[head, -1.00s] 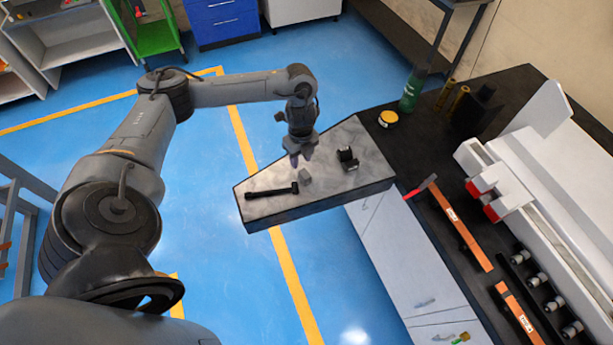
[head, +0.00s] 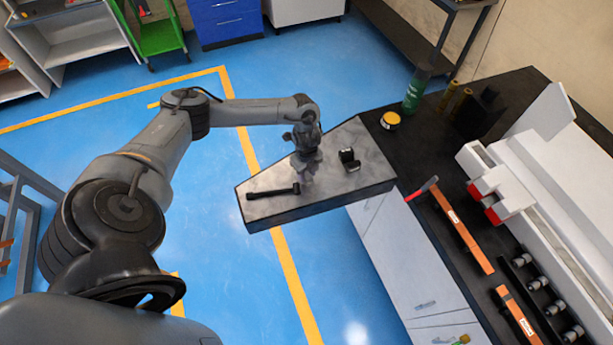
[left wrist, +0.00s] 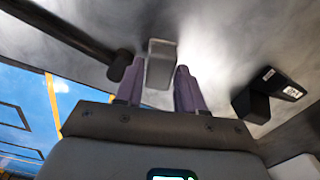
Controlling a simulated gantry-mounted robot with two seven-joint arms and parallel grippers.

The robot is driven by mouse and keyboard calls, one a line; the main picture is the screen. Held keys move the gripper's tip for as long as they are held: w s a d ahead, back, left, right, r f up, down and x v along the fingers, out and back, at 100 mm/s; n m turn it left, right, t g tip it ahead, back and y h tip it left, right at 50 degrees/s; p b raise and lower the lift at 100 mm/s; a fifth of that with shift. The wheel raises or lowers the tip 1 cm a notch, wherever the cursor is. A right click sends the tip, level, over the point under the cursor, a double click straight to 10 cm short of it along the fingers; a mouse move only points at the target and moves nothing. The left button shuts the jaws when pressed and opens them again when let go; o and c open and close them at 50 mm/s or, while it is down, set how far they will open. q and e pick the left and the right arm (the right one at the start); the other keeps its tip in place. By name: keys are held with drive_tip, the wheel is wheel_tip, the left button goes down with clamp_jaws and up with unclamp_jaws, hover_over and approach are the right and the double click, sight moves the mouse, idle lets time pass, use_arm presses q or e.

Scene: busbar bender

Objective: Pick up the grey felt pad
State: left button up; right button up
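The grey felt pad (left wrist: 161,62), a small light grey block, lies on the grey slab top (head: 350,186). In the left wrist view it sits between the two purple fingers of my left gripper (left wrist: 160,72). The fingers are apart, one on each side of the pad; I cannot tell whether they touch it. In the head view my left gripper (head: 306,177) points down over the slab and hides most or all of the pad. My right gripper is not in view.
A black-handled tool (head: 272,191) lies left of the pad, and a small black block (head: 349,159) stands to its right. The dark bench (head: 425,135) carries a yellow-topped round item (head: 390,120), a green bottle (head: 414,90) and orange bars (head: 462,232).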

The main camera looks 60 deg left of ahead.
sight(313, 185)
use_arm(q)
drive_tip(key=shift+f, duration=0.4)
drive_tip(key=c, duration=0.7)
drive_tip(key=shift+r, duration=0.1)
drive_tip(key=shift+r, duration=0.45)
wheel_tip(313, 185, up, 2)
drive_tip(key=shift+w+r+b, duration=0.1)
drive_tip(key=shift+r+b, duration=0.1)
drive_tip(key=shift+b, duration=0.15)
drive_tip(key=w+d+r+p, duration=0.2)
drive_tip(key=w+d+r, duration=0.2)
drive_tip(key=d+r, duration=0.3)
drive_tip(key=d, duration=0.4)
drive_tip(key=shift+r, duration=0.3)
